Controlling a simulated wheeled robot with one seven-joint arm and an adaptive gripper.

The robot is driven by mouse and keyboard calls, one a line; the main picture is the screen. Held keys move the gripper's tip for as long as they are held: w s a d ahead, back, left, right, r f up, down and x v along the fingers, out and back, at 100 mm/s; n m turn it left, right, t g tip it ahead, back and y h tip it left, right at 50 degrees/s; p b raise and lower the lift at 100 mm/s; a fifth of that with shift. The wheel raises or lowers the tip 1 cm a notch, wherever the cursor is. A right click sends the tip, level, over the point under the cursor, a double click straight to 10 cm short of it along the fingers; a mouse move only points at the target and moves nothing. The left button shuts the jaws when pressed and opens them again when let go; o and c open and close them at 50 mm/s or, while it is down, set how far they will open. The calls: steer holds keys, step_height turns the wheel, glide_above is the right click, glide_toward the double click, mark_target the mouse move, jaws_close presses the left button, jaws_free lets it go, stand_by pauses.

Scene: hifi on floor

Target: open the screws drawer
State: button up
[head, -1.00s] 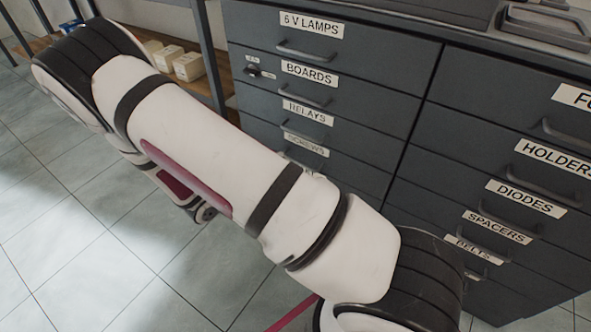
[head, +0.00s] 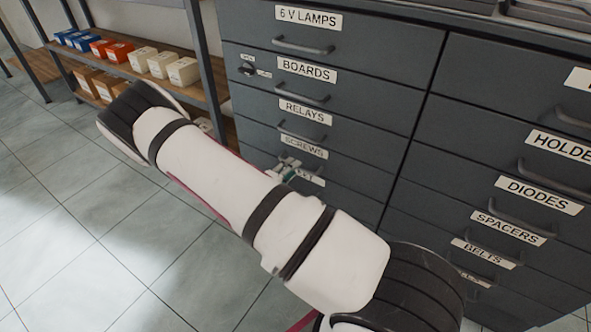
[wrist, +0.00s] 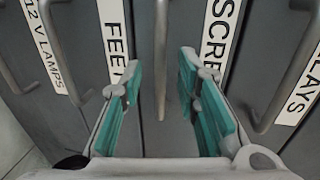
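The screws drawer (head: 345,165) is a dark grey drawer front in the left column of the cabinet, below RELAYS, and looks closed. Its white SCREWS label (head: 303,146) also shows, partly cut off by a finger, in the wrist view (wrist: 218,40). Its grey bar handle (wrist: 160,50) lies between the two teal-padded fingers of my gripper (wrist: 160,78). The fingers are open, one on each side of the handle, with gaps visible. In the head view my gripper (head: 288,168) is small at the drawer front, partly hidden behind my arm.
The FEE... label (wrist: 114,40) and its handle (wrist: 66,50) are beside the left finger; the RELAYS handle (wrist: 275,75) is at right. A shelf (head: 205,100) with small boxes stands left of the cabinet. Tiled floor (head: 60,230) is open at left.

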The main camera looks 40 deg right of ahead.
steer(key=shift+b+x, duration=0.35)
steer(key=shift+x, duration=1.4)
jaws_close()
